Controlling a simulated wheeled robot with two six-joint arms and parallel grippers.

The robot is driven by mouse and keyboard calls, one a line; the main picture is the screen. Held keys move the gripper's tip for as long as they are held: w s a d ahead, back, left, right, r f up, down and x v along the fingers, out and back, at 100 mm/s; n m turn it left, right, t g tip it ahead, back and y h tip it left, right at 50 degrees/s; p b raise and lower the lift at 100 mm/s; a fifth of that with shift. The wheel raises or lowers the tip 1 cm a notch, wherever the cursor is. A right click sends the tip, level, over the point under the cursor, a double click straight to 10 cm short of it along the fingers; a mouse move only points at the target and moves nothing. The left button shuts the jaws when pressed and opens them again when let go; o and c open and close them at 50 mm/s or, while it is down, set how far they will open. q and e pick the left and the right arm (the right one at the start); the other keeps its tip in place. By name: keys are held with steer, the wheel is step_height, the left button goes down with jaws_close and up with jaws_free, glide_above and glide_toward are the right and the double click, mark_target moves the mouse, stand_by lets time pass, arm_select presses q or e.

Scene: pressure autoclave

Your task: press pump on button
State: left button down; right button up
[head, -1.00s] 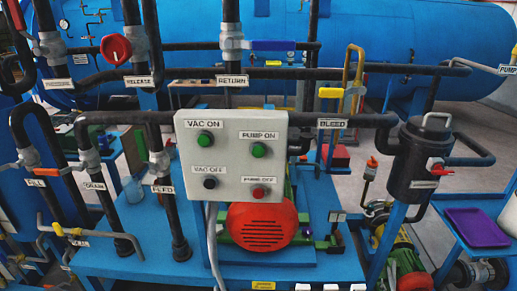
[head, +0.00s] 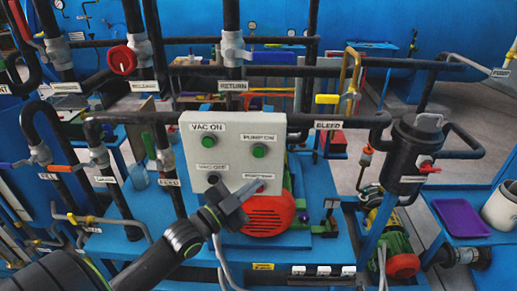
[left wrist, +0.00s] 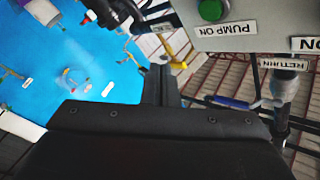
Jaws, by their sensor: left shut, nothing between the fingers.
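The pump on button (head: 259,151) is a round green button under its PUMP ON label, at the upper right of the grey control box. In the left wrist view the button (left wrist: 211,9) shows upside down at the top edge. My left gripper (head: 253,187) is shut and empty. In the head view its tips overlap the lower right of the box, below the pump on button, and partly hide the red button and its label there. In the left wrist view the shut fingers (left wrist: 160,82) point up, left of the button. Contact with the box cannot be told.
The control box (head: 226,172) also carries a green VAC ON button (head: 208,142) and a dark VAC OFF button (head: 213,178). Black pipes run around it. A red-faced motor (head: 266,215) sits below. A black canister (head: 412,160) stands at the right.

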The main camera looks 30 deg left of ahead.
mark_target(259, 152)
arm_select(q)
steer(key=shift+r, duration=0.15)
steer(key=w+a+b, duration=0.1)
steer(key=w, duration=0.1)
steer(key=w+a+b, duration=0.1)
steer(key=w+a, duration=0.1)
steer(key=w, duration=0.1)
steer(key=w+a, duration=0.1)
steer(key=w, duration=0.1)
steer(key=shift+w+a+b, duration=0.25)
steer(key=shift+a+b, duration=0.05)
steer(key=shift+b, duration=0.1)
stand_by(0.6)
stand_by(1.5)
steer(key=shift+w+a+b, duration=0.2)
steer(key=shift+w+b, duration=0.2)
